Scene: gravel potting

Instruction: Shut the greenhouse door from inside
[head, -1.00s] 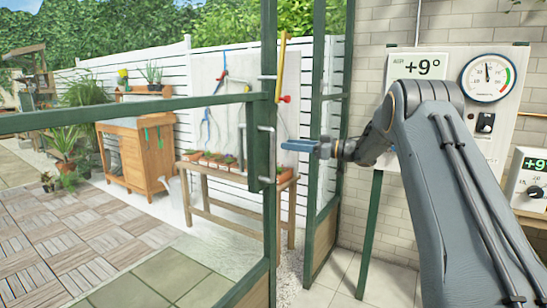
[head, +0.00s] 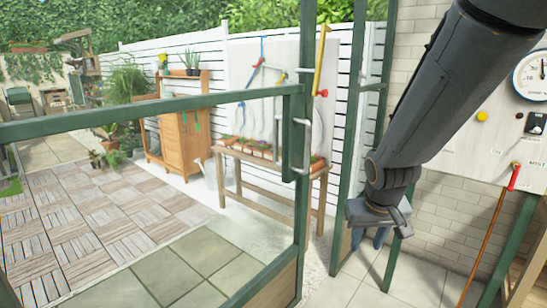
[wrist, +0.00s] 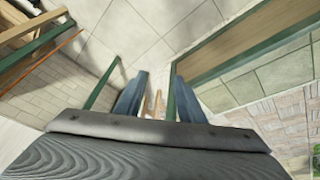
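The greenhouse door (head: 298,190) has a green frame, clear panes and a wooden lower panel. It stands ajar, with a gap between its free edge and the green doorpost (head: 352,130). A silver pull handle (head: 304,150) is on its edge. My gripper (head: 369,240) hangs low to the right of the door edge, pointing down, apart from the handle. In the wrist view its two blue fingers (wrist: 158,92) are apart with nothing between them. A green frame with a wooden panel (wrist: 240,45) lies to their right.
A white gauge panel (head: 480,130) is on the brick wall at right. A red-tipped cane (head: 485,245) and a green support stand below it. Pale floor tiles (head: 345,290) are clear near the gripper. Beyond the door are a potting bench (head: 262,208) and paving.

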